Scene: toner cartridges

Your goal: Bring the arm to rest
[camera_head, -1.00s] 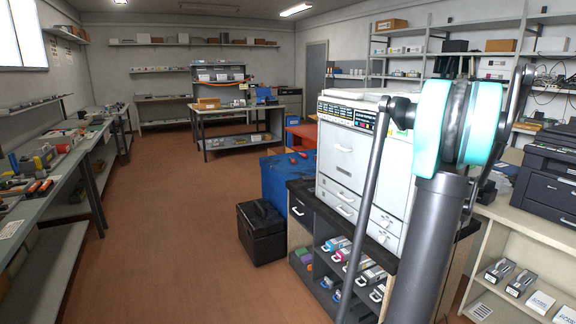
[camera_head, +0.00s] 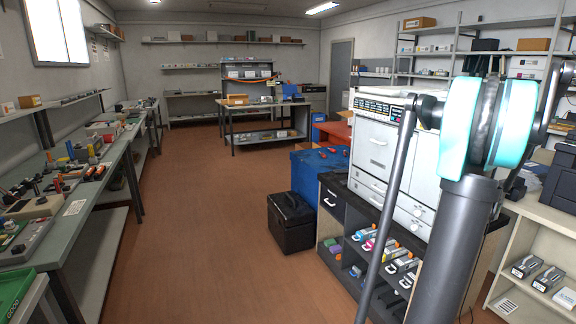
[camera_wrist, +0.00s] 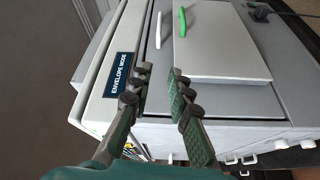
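My gripper shows in the wrist view (camera_wrist: 158,78) as two dark green fingers. They are spread apart with nothing between them, over the light grey top of the large copier. The copier (camera_head: 383,150) stands right of centre in the head view, and its top fills much of the wrist view (camera_wrist: 225,45). A blue "ENVELOPE MODE" label (camera_wrist: 121,72) lies beside the left finger. Whether the fingers touch the copier cannot be told. In the head view my arm fills the right side, and the fingers are not clearly visible there.
A cabinet holding toner cartridges (camera_head: 372,247) is under the copier. A black box (camera_head: 291,222) and a blue cabinet (camera_head: 307,178) stand left of it. A cluttered workbench (camera_head: 75,205) runs along the left. The brown floor (camera_head: 205,210) between them is clear.

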